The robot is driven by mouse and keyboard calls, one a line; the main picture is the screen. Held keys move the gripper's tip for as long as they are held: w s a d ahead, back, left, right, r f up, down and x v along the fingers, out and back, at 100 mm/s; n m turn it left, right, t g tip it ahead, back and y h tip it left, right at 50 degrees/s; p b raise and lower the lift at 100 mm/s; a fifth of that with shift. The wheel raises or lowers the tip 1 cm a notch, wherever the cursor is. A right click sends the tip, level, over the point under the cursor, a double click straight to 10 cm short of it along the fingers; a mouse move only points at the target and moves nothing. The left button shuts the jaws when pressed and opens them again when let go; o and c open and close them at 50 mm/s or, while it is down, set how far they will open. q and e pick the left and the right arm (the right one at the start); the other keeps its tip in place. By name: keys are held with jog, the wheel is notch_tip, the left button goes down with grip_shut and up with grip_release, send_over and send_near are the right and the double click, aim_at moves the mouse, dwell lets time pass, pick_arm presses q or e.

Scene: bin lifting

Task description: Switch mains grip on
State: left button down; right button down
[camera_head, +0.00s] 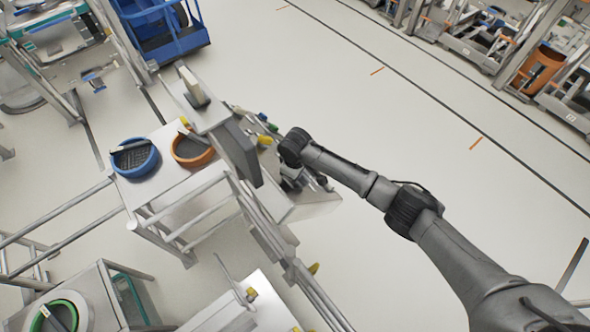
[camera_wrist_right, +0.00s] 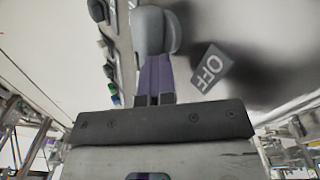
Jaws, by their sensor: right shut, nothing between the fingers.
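In the right wrist view, a dark label reading OFF (camera_wrist_right: 211,68) lies tilted on a pale panel (camera_wrist_right: 222,22). A rounded grey shape (camera_wrist_right: 152,30) stands at the tips of my right gripper's (camera_wrist_right: 156,62) fingers; I cannot tell whether it is the mains grip or part of the fingers. The gripper is shut, with its fingers side by side, close over the panel and left of the label. In the head view, my right gripper (camera_head: 292,180) is at the right side of the workstation, partly hidden by its own wrist. My left gripper is out of view.
Several coloured buttons (camera_wrist_right: 110,75) line the panel's left edge. A blue round bin (camera_head: 135,158) and an orange round bin (camera_head: 190,150) sit on the workstation table. A green-rimmed bin (camera_head: 62,312) stands lower left. The floor to the right (camera_head: 430,110) is clear.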

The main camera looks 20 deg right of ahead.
jog(key=shift+s+d+f, duration=0.3)
jog(key=shift+d+f, duration=0.15)
jog(key=shift+f, duration=0.1)
jog(key=shift+r, duration=0.1)
jog(key=shift+a+r+p, duration=0.1)
jog(key=shift+r+p, duration=0.15)
jog(key=shift+p, duration=0.15)
jog(key=a+r+p, duration=0.1)
jog(key=r+p, duration=0.1)
jog(key=s+a+r+p, duration=0.1)
jog(key=p, duration=0.1)
jog(key=shift+a+r+p, duration=0.15)
jog(key=shift+r+p, duration=0.2)
jog(key=shift+r, duration=0.05)
notch_tip(320, 180, up, 10)
jog(key=a+b, duration=0.1)
jog(key=b, duration=0.2)
jog(key=shift+w+f, duration=0.2)
jog(key=shift+a, duration=0.15)
